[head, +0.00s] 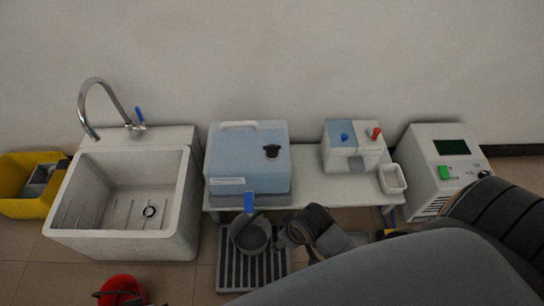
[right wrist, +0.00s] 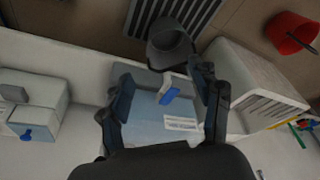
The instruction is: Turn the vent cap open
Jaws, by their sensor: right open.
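The vent cap is a black knob (head: 271,151) on top of the pale blue tank (head: 235,165) in the head view. Its exact turn is too small to read. A tap with a blue lever (head: 249,201) is on the tank's front; the lever also shows in the right wrist view (right wrist: 169,96). My right gripper (head: 284,238) is in front of the tank, low and right of the tap, apart from the cap. In the right wrist view its two fingers (right wrist: 162,75) are spread with nothing held. The cap is not visible there. My left gripper is not in view.
A dark grey cup (head: 248,235) is below the tap, over a slotted grate (head: 232,275). A white sink (head: 185,225) stands left. A dispenser with blue and red knobs (head: 340,158), a small white bin (head: 393,178) and a white machine (head: 422,165) stand right. A red bucket (head: 122,288) is on the floor.

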